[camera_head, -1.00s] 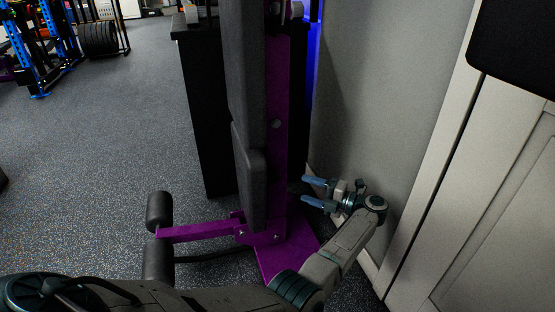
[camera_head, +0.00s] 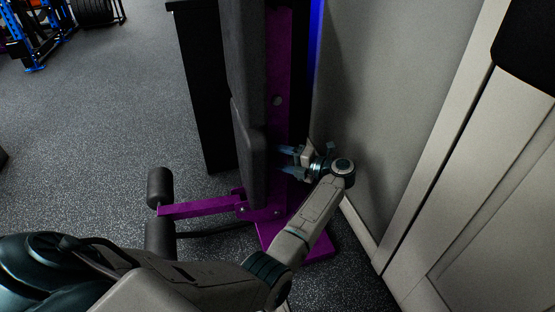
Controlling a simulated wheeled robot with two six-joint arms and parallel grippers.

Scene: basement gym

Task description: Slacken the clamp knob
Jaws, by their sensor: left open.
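No clamp knob can be made out. A purple upright post (camera_head: 279,80) with black pads (camera_head: 248,120) on its left side stands on a purple base plate (camera_head: 318,245). My left gripper (camera_head: 285,161) is open, its two bluish fingers pointing left at the lower part of the post. The fingertips overlap the post and reach close to the lower pad's edge in the picture. I cannot tell whether they touch. Nothing shows between the fingers. My right gripper is not in view.
A purple leg bar (camera_head: 197,209) with black foam rollers (camera_head: 159,187) sticks out left near the floor. A black cabinet (camera_head: 205,95) stands behind the post. A grey wall (camera_head: 380,100) and pale panels (camera_head: 480,190) close off the right. Speckled floor (camera_head: 90,130) is open at left.

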